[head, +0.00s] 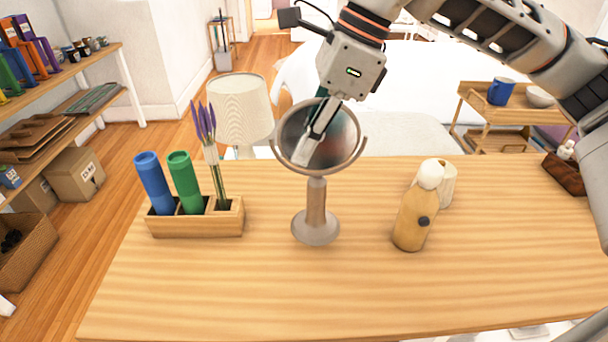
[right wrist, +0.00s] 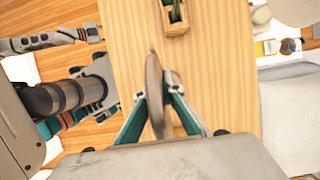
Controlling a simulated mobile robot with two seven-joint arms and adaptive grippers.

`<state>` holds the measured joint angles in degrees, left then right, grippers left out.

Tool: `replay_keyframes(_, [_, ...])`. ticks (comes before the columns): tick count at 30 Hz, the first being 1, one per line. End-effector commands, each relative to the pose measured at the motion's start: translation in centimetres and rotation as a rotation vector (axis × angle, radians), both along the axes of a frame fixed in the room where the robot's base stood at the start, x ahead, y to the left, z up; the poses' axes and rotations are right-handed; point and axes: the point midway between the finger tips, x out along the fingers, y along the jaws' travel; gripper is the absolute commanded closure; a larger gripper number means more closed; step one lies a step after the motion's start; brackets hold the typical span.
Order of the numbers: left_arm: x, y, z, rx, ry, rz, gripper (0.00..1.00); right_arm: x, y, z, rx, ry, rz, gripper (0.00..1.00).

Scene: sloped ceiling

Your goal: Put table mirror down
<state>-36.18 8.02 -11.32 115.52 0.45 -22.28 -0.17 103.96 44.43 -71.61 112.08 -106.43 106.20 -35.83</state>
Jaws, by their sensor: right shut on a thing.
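The table mirror (head: 315,195) is a round mirror in a curved frame on a brown stem and round base. It stands upright at the middle of the wooden table (head: 380,295), and I cannot tell whether its base touches the wood. My right gripper (head: 308,150) comes down from above and is shut on the round mirror head, one finger lying across its face. In the right wrist view the mirror (right wrist: 154,95) shows edge-on between the two fingers, its base hidden. My left gripper is in neither view.
A wooden holder (head: 195,222) with blue and green cylinders and purple flowers stands left of the mirror. A tan bottle (head: 412,218) with a white top stands right, a pale container (head: 447,185) behind it. A lamp (head: 240,108) is behind the table. The front of the table is clear.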

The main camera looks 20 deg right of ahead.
Motion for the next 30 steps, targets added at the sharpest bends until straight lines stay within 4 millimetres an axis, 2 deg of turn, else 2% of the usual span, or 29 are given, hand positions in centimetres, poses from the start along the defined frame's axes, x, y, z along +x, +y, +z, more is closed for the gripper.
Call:
replay_keyframes(8, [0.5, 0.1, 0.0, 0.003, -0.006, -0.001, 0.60, 0.0, 0.0, -1.8, 0.001, -0.002, 0.001, 1.00])
replay_keyframes(16, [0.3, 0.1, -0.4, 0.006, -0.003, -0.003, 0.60, 0.0, 0.0, -5.3, 0.001, -0.001, 0.001, 1.00])
replay_keyframes(28, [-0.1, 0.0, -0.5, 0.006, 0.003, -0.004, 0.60, 0.0, 0.0, -5.8, 0.001, -0.003, 0.000, 1.00])
replay_keyframes(29, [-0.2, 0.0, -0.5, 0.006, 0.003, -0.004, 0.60, 0.0, 0.0, -5.8, 0.000, -0.001, 0.001, 0.85])
replay_keyframes(30, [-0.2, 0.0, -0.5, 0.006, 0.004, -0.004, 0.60, 0.0, 0.0, -5.8, 0.000, -0.001, 0.001, 0.76])
